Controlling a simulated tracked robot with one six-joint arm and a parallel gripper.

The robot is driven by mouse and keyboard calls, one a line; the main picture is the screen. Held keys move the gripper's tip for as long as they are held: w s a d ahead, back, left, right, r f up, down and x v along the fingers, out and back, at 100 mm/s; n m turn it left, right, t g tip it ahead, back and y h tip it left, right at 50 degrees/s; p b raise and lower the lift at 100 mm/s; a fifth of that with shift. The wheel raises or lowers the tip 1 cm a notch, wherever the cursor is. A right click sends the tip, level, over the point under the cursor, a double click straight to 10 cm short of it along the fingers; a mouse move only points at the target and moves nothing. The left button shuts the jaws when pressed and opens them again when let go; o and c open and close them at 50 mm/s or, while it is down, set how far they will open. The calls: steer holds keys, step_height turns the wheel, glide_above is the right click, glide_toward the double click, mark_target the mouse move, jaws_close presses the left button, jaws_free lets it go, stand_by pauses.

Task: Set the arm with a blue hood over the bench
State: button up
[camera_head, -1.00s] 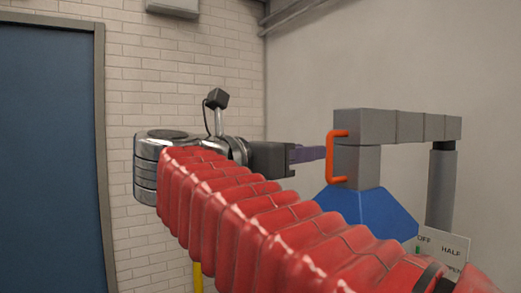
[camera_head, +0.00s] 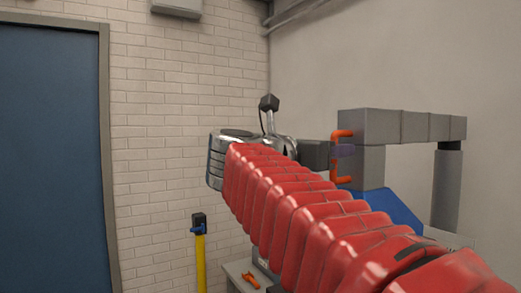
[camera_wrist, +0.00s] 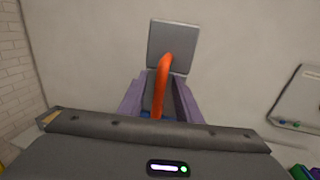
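The grey jointed arm (camera_head: 410,126) stands out from the wall at the right of the head view. Its blue hood (camera_head: 395,207) hangs at the near end, partly hidden behind my red sleeve. An orange handle (camera_head: 341,133) is fixed to the grey end block. Little of the hood shows there.
A yellow pipe (camera_head: 201,262) with a blue-handled valve (camera_head: 198,229) stands by the brick wall. A bench corner (camera_head: 234,271) with an orange item (camera_head: 250,280) shows below my arm. A blue door (camera_head: 50,150) is at left. A whiteboard-like panel (camera_wrist: 300,98) is at right.

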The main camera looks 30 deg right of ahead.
steer(key=shift+c, duration=0.3)
jaws_close()
stand_by(0.4)
